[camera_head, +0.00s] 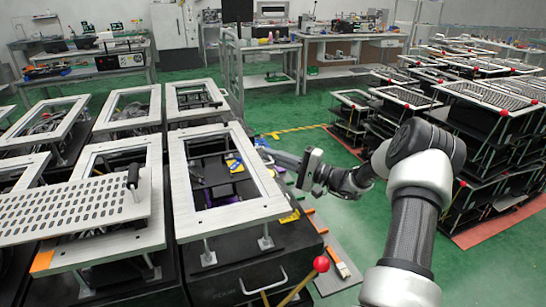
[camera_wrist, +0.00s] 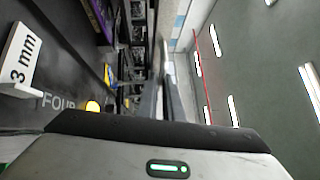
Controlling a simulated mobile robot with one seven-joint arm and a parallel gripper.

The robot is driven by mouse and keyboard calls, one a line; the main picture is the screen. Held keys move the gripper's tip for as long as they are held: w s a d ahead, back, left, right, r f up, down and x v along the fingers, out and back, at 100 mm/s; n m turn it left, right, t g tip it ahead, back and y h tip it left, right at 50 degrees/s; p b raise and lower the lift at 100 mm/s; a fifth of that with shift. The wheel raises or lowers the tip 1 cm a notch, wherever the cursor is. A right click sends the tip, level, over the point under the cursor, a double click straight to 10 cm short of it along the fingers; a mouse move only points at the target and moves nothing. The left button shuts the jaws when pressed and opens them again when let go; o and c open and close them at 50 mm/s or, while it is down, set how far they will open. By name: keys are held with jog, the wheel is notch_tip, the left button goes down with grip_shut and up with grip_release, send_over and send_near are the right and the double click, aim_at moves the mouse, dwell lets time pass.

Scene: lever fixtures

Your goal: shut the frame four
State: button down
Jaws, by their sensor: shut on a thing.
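A pale rectangular frame (camera_head: 187,200) stands raised on posts over a dark fixture base (camera_head: 235,270) in the middle of the head view. A lever with a red ball (camera_head: 321,264) slants up at its front right. In the wrist view a dark surface bears the word FOUR (camera_wrist: 59,103), beside a yellow knob (camera_wrist: 92,107) and a white piece marked 3 mm (camera_wrist: 22,58). My gripper (camera_head: 272,153) is by the frame's right side, apart from the red ball. In the wrist view its fingers (camera_wrist: 164,95) are close together; what they hold cannot be made out.
A slotted plate (camera_head: 75,207) with a black handle (camera_head: 132,177) lies on the frame to the left. More frames stand behind. Stacked fixtures (camera_head: 480,130) fill the right.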

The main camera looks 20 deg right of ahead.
notch_tip(320, 180, up, 2)
jog(key=shift+n+g+p, duration=0.3)
jog(key=shift+g+p, duration=0.05)
jog(key=shift+g, duration=0.05)
jog(key=c, duration=1.9)
grip_release()
jog(key=p+v, duration=0.1)
jog(key=v, duration=1.6)
jog(key=shift+s, duration=0.3)
jog(key=shift+c, duration=0.2)
